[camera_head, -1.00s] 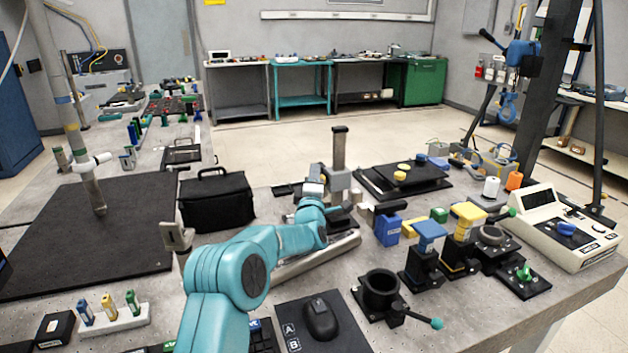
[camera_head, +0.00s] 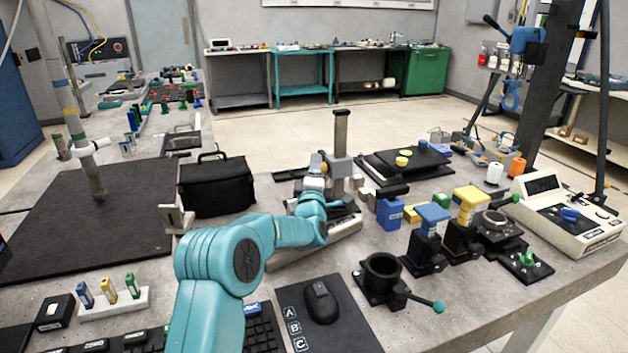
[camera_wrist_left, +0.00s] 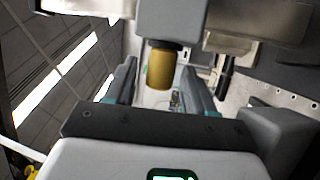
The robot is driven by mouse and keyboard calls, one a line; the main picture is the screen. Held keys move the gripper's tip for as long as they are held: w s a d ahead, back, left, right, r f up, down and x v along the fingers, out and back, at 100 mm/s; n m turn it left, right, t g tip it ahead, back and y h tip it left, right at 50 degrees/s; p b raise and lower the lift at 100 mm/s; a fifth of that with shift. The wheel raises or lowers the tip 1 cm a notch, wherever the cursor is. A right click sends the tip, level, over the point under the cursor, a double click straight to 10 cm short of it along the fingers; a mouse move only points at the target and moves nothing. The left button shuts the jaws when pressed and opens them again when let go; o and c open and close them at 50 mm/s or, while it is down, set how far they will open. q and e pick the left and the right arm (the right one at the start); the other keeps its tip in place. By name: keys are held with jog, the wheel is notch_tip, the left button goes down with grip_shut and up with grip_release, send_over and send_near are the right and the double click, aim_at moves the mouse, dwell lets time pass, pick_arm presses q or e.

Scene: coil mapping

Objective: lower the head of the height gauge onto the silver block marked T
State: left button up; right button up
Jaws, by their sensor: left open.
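The height gauge (camera_head: 341,135) stands upright on the bench, with its grey head (camera_head: 341,167) partway up the column. My left gripper (camera_head: 320,164) is beside the left side of that head. In the left wrist view its two fingers (camera_wrist_left: 160,88) are apart, and a brass-coloured knob (camera_wrist_left: 159,68) under a grey body (camera_wrist_left: 172,18) shows between them. I cannot tell whether the fingers touch the knob. Small pale blocks (camera_head: 367,196) sit right of the gauge, but no T mark is legible. My arm hides part of the gauge's base. My right gripper is out of view.
A black case (camera_head: 217,186) stands left of the gauge. A blue box (camera_head: 389,213) and blue and yellow topped fixtures (camera_head: 432,214) stand to its right. A black ring holder (camera_head: 381,276) with a teal-tipped handle and a mouse (camera_head: 320,302) are in front.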

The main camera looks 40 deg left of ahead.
pick_arm(q)
jog(key=shift+b+v, duration=0.35)
jog(key=shift+v, duration=2.2)
